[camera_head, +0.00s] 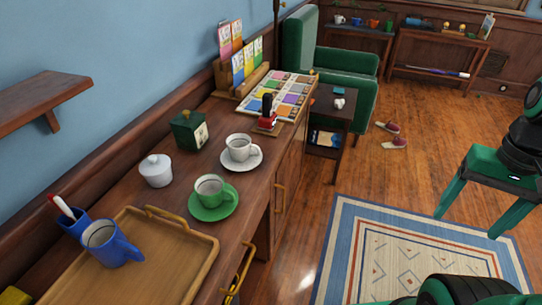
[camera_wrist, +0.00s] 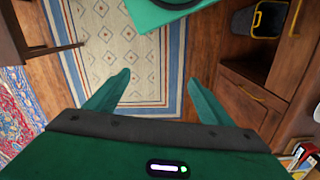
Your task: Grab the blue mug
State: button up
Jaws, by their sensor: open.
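The blue mug (camera_head: 112,245) stands upright on a wooden tray (camera_head: 182,262) at the lower left of the head view, its handle toward the lower right. A smaller blue cup (camera_head: 72,226) holding a red-and-white stick is just behind it, partly hidden. My gripper (camera_head: 468,224) is at the right of the head view, over the rug and far from the mug. Its two green fingers are spread apart with nothing between them. In the wrist view the open gripper (camera_wrist: 159,80) faces the floor; the mug is not visible there.
On the sideboard are a green cup (camera_head: 210,190) on a saucer, a white cup (camera_head: 239,148), a lidded white pot (camera_head: 156,170) and a green box (camera_head: 188,130). A wall shelf (camera_head: 45,98) juts out at left. The patterned rug (camera_head: 345,250) is clear floor.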

aim_at(103, 238)
jog(key=u, duration=1.65)
